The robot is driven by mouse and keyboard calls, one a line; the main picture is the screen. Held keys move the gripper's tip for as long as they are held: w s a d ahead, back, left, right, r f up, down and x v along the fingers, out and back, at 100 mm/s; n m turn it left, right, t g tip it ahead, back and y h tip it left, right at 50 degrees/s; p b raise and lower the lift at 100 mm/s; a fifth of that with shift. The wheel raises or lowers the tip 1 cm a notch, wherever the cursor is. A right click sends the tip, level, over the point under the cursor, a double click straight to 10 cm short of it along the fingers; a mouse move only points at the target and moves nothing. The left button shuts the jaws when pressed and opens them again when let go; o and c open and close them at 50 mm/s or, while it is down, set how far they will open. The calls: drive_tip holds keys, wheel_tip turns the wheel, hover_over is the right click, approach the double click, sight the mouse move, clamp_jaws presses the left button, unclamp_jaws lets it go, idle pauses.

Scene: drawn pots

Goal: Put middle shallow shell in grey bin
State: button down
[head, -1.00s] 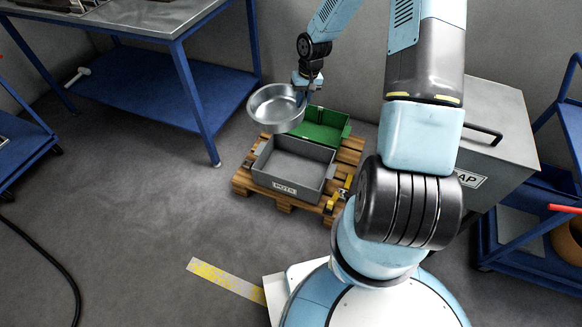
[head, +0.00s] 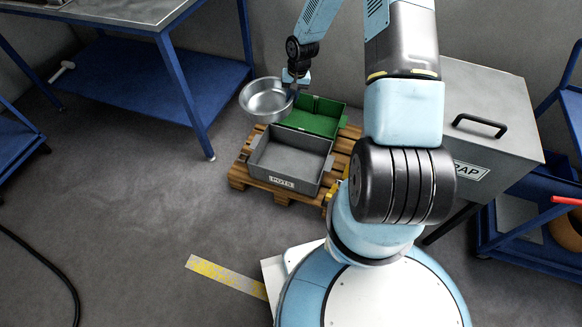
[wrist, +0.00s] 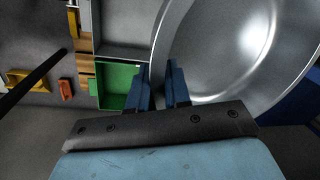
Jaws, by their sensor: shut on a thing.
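The shallow shell is a round, shiny metal bowl (head: 266,98). It hangs in the air near the back left of the grey bin. My gripper (head: 293,92) is shut on the bowl's rim at its right side. In the wrist view the blue fingers (wrist: 163,88) pinch the rim, and the bowl (wrist: 240,50) fills the upper right. The grey bin (head: 284,182), labelled POTS, stands on a wooden pallet, and what shows of its inside is empty. The bowl is apart from the grey bin, higher and farther back.
A green bin (head: 325,110) stands behind the grey bin on the pallet (head: 247,180). A blue-legged table (head: 182,95) is to the left. A grey scrap box (head: 490,110) and a blue cart (head: 510,225) are to the right. The floor at front left is mostly clear.

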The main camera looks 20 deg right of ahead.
wheel_tip(320, 180, down, 20)
drive_tip(key=m+t, duration=0.1)
drive_tip(key=m, duration=0.5)
drive_tip(key=m+t, duration=0.1)
drive_tip(key=m, duration=0.4)
hover_over(300, 176)
drive_tip(key=s, duration=0.1)
wheel_tip(300, 176, down, 16)
drive_tip(key=shift+h, duration=0.3)
drive_tip(key=shift+s+d+f, duration=0.1)
drive_tip(key=shift+d+f, duration=0.05)
drive_tip(key=shift+f, duration=2.5)
drive_tip(key=shift+s+d+f, duration=0.1)
drive_tip(key=shift+d+f, duration=0.05)
drive_tip(key=shift+f, duration=2.5)
drive_tip(key=c, duration=1.1)
unclamp_jaws()
drive_tip(key=shift+r, duration=0.1)
drive_tip(key=v, duration=1.2)
